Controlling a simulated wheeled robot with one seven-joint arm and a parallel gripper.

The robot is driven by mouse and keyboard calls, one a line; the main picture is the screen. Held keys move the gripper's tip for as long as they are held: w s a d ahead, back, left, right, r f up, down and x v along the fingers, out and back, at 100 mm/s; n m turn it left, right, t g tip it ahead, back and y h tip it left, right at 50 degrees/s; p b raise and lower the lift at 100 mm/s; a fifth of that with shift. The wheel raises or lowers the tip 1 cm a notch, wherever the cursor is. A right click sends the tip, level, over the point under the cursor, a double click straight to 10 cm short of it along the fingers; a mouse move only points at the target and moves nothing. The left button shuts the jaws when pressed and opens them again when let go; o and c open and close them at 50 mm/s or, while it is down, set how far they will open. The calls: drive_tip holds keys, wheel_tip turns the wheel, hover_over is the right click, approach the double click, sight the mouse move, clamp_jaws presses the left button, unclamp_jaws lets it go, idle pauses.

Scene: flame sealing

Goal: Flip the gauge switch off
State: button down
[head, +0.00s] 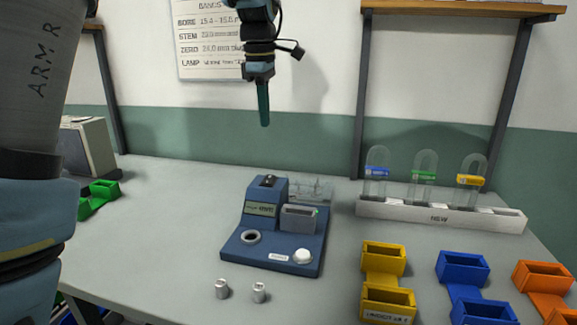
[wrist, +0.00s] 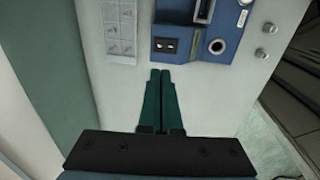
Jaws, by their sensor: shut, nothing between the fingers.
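The blue gauge (head: 268,240) stands on the grey table in the head view, with a round socket, a small screen and a white button. Its small dark switch (head: 268,181) is on top of the raised back block. The gauge also shows at the top of the wrist view (wrist: 198,52), with the switch (wrist: 165,45) on its near block. I cannot tell which way the switch is set. My gripper (head: 265,123) is shut and empty, pointing down above and behind the gauge, apart from it. Its green fingers lie together in the wrist view (wrist: 160,72).
A clear compartment tray (head: 312,188) sits behind the gauge. Two small metal cylinders (head: 221,289) (head: 259,292) stand in front. A white rack (head: 440,213) with glass domes, and yellow (head: 383,262), blue and orange holders stand to the right.

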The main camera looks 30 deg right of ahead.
sight(270, 177)
drive_tip(key=shift+s+d, duration=0.1)
drive_tip(key=shift+d, duration=0.05)
drive_tip(key=f+p, duration=0.1)
drive_tip(key=f, duration=0.3)
drive_tip(key=f+p, duration=0.1)
drive_tip(key=f, duration=0.4)
drive_tip(key=w+d+f+p, duration=0.1)
drive_tip(key=f, duration=0.3)
drive_tip(key=shift+w+f, duration=0.1)
drive_tip(key=shift+f, duration=0.35)
